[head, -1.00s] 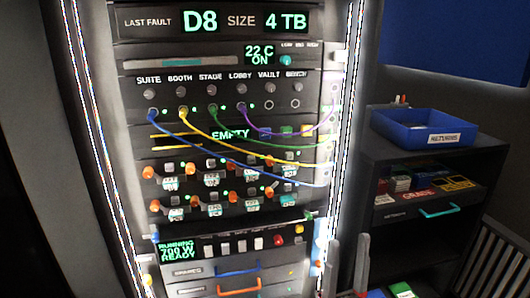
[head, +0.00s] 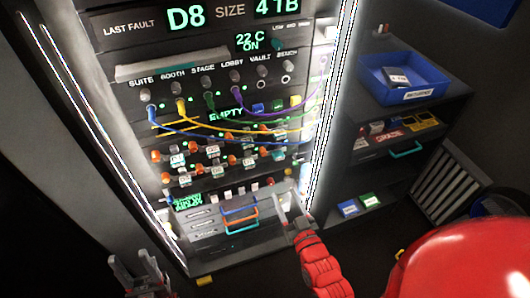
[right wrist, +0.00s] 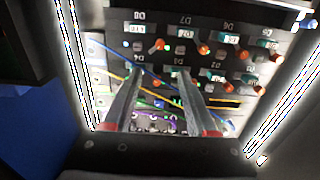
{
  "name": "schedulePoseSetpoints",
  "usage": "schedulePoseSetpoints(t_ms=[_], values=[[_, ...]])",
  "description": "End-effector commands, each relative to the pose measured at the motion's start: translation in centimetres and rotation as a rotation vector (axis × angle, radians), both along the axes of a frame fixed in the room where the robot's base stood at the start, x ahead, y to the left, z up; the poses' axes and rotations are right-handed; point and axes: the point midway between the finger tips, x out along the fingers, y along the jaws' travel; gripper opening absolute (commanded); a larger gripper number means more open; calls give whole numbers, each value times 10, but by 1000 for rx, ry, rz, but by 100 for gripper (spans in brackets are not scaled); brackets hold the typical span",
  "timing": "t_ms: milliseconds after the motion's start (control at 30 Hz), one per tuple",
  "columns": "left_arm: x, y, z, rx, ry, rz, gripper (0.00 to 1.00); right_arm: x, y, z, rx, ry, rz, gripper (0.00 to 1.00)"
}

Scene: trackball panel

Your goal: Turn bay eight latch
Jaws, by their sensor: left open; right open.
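The drive bays sit in two rows in the rack, each with an orange latch. I take the bay eight latch (head: 263,152) to be the rightmost of the lower row in the head view. In the upside-down right wrist view, the D8 label stands at the top, with its orange latch (right wrist: 159,45) just below. My right gripper (head: 290,203) is open and empty, in front of the rack's lower right. In the wrist view its fingers reach toward the bays, apart from the latch. My left gripper (head: 132,262) is open and empty at the lower left.
Blue, yellow, green and purple cables (head: 205,133) hang across the panel above the bays. Bright strips edge the rack. A cabinet at right carries a blue returns tray (head: 435,83). Small drawers with coloured handles (head: 238,212) lie below the bays.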

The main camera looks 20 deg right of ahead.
Motion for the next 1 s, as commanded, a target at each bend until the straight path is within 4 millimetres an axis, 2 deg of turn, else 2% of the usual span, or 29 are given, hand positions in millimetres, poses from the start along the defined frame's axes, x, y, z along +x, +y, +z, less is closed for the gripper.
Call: schedulePoseSetpoints(t_ms=[67, 200, 600, 800, 1000], values=[[0, 0, -10, 0, 0, 0, 50, 15, 2, -3, 1, -5, 2, 58], [0, 0, -15, 0, -1, 0, 50, 44, 3, -1, 3, -6, 3, 58], [0, 0, -17, -1, -1, 0, 50, 125, 5, 2, 1, -6, 2, 58], [0, 0, -18, -1, -1, 0, 50, 150, 6, 0, 1, -4, 2, 58], [0, 0, -19, -1, -1, 0, 50, 159, 6, 1, 1, -4, 2, 58]])
